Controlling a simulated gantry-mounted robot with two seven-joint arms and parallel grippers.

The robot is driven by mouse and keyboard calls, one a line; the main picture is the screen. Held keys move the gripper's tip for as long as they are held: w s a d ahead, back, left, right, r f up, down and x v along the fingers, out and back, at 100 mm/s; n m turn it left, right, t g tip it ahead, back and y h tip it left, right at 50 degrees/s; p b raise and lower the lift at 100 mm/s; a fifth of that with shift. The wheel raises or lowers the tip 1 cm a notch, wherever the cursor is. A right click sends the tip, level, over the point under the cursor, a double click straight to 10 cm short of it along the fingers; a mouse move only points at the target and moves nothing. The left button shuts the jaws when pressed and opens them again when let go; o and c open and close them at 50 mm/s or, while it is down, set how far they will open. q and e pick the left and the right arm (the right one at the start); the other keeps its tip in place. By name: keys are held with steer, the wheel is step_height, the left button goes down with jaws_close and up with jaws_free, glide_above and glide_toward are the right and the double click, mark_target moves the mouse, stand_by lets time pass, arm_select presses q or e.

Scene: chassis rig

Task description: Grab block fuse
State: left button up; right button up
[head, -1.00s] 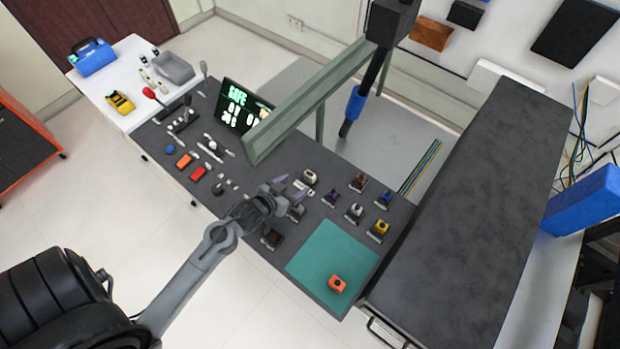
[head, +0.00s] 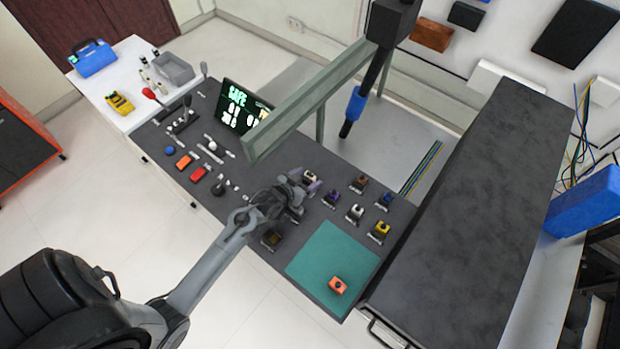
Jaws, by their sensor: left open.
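Several small block fuses sit in dark holders on the grey bench panel. They include a brown one (head: 360,182), a blue one (head: 384,200), a white one (head: 355,212), a yellow one (head: 380,229) and a purple one (head: 331,197). A cream one (head: 309,176) is just beyond my left gripper. An orange block (head: 338,285) lies alone on the green mat (head: 318,254). My left gripper (head: 308,187) is open, low over the holders beside the cream and purple blocks. Its wrist partly hides a holder below it. My right gripper is not in view.
A green-grey beam (head: 310,100) crosses above the bench behind my left gripper. Levers and buttons, including a red button (head: 198,173), fill the panel's left. A lit display (head: 240,107) stands at the back. A dark raised surface (head: 470,220) borders the right.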

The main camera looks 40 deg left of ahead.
arm_select(q)
steer(key=c, duration=1.1)
steer(key=shift+c, duration=0.2)
steer(key=shift+r, duration=0.1)
